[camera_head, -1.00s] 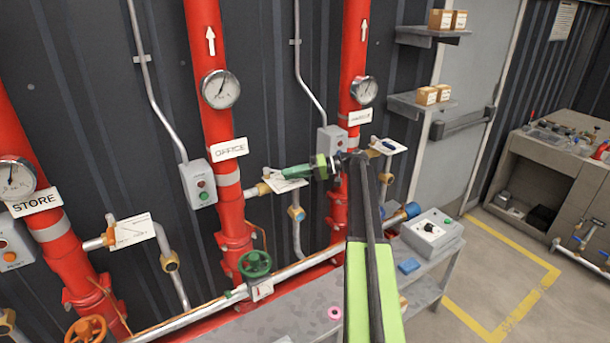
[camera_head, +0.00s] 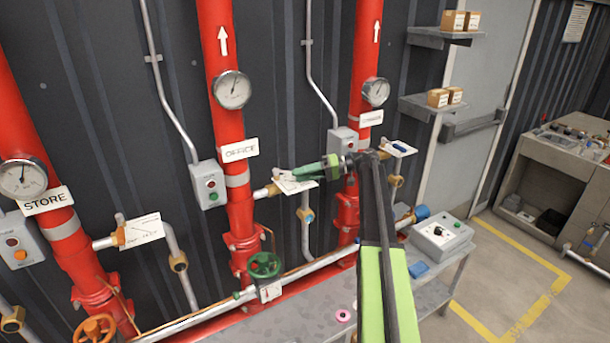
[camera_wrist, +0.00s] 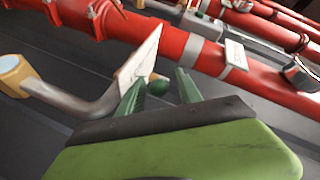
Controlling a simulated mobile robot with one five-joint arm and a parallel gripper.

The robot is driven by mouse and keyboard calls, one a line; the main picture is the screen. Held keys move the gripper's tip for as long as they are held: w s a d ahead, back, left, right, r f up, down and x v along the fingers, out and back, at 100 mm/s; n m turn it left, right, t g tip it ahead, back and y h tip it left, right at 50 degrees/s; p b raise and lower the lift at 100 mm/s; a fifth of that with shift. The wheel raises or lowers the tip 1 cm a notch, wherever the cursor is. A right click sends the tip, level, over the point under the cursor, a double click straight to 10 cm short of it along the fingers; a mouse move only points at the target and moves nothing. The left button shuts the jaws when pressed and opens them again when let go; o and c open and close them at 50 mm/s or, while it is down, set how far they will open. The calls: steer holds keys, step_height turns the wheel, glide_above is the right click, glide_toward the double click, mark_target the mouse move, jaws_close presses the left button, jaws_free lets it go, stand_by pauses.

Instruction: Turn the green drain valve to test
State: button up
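The office drain valve is a brass body (camera_head: 273,189) on a short pipe off the office riser, with a white card (camera_head: 294,186) beside it. The fingers are apart, with a gap on both sides of the knob. I cannot tell how deep the knob sits between them. The handle's setting is mostly hidden.
The red office riser (camera_head: 240,200) stands just left of the valve. A green handwheel (camera_head: 264,265) sits below it. The store valve (camera_head: 118,237) is at left. A grey shelf (camera_head: 300,320) with a control box (camera_head: 441,236) runs below. Open floor (camera_head: 490,290) is at right.

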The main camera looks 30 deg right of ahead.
steer(key=shift+d+r, duration=0.1)
steer(key=shift+d, duration=0.2)
steer(key=p+v, duration=0.1)
steer(key=v, duration=0.6)
steer(key=shift+p, duration=0.3)
steer(key=shift+a, duration=0.15)
